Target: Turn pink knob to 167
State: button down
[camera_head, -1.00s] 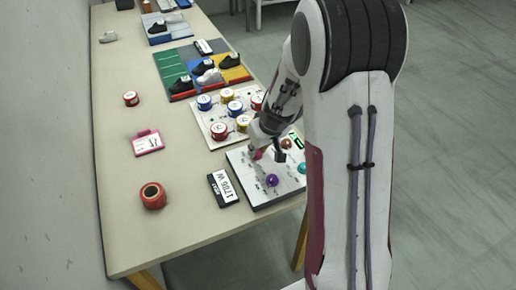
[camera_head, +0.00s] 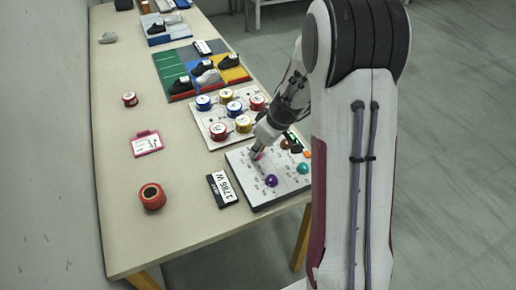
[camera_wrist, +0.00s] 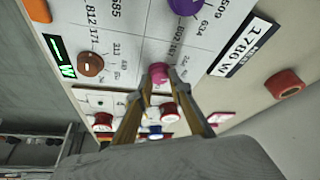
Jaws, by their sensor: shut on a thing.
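The pink knob (camera_wrist: 159,73) sits on the white dial panel (camera_head: 243,180), which has numbers printed around its knobs. My gripper (camera_wrist: 162,88) has its two fingers closed around the pink knob in the wrist view. In the head view my gripper (camera_head: 257,155) reaches down to the panel's upper left part, and the knob is mostly hidden there. The numbers around the pink knob are small and partly covered by the fingers, so its setting cannot be read.
The panel also carries a purple knob (camera_head: 271,180), a teal knob (camera_head: 303,168), a brown knob (camera_wrist: 90,64) and an orange knob (camera_wrist: 38,10). A label reading 1786 W (camera_head: 223,189) lies beside it. A board of colored spools (camera_head: 216,106) stands behind. The table's left side has free room.

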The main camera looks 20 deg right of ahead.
jog(key=n, duration=0.1)
jog(key=n+g+y, duration=0.1)
jog(key=n, duration=0.2)
jog(key=shift+w+d+n, duration=0.1)
jog(key=shift+d+n, duration=0.15)
jog(key=shift+n, duration=0.05)
jog(key=n+g, duration=0.1)
jog(key=n, duration=0.1)
jog(key=n+g+y, duration=0.1)
jog(key=n, duration=0.2)
jog(key=shift+w, duration=0.15)
dwell(0.3)
jog(key=c, duration=1.8)
grip_release()
jog(key=shift+c, duration=0.2)
